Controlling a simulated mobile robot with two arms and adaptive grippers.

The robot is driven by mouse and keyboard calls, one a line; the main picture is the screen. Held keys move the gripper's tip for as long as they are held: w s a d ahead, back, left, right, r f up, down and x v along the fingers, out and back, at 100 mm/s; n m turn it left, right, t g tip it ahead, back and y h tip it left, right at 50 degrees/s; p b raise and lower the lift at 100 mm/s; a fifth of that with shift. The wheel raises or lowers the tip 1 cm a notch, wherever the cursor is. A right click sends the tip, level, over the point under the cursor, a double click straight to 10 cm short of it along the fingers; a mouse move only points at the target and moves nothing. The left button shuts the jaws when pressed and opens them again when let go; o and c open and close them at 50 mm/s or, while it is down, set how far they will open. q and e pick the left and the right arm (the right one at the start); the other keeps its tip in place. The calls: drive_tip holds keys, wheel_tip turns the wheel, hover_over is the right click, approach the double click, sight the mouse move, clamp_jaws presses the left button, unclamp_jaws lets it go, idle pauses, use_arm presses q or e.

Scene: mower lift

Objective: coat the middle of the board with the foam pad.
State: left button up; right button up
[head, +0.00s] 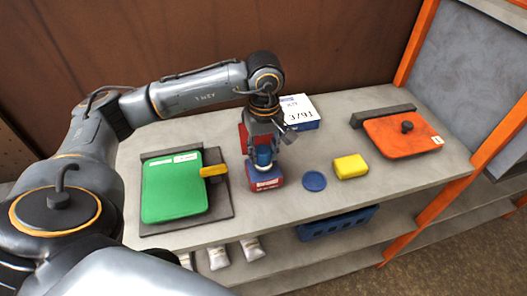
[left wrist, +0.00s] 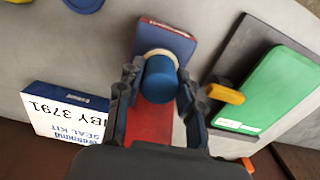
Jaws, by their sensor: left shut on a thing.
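A green board (head: 174,188) lies flat on a dark plate (head: 222,207) at the left of the bench, with white labels and a yellow tab (head: 213,170) at its right edge. The left wrist view shows the board (left wrist: 284,90) at the right. That gripper points down and is shut on the blue cylindrical top (left wrist: 160,80) of a red-and-blue box-shaped thing (head: 266,181), which looks upright. Whether it touches the bench is unclear. My right gripper is out of view.
A blue disc (head: 314,181) lies between the held thing and the yellow block. A white-and-blue seal kit box (head: 300,110) is behind. An orange panel with a black knob (head: 407,127) lies at the right. A blue crate (head: 335,224) is on the lower shelf.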

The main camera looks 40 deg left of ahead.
sight(263, 150)
use_arm(q)
drive_tip(key=shift+r+p, duration=1.3)
drive_tip(key=shift+r, duration=1.9)
drive_tip(key=shift+f, duration=0.1)
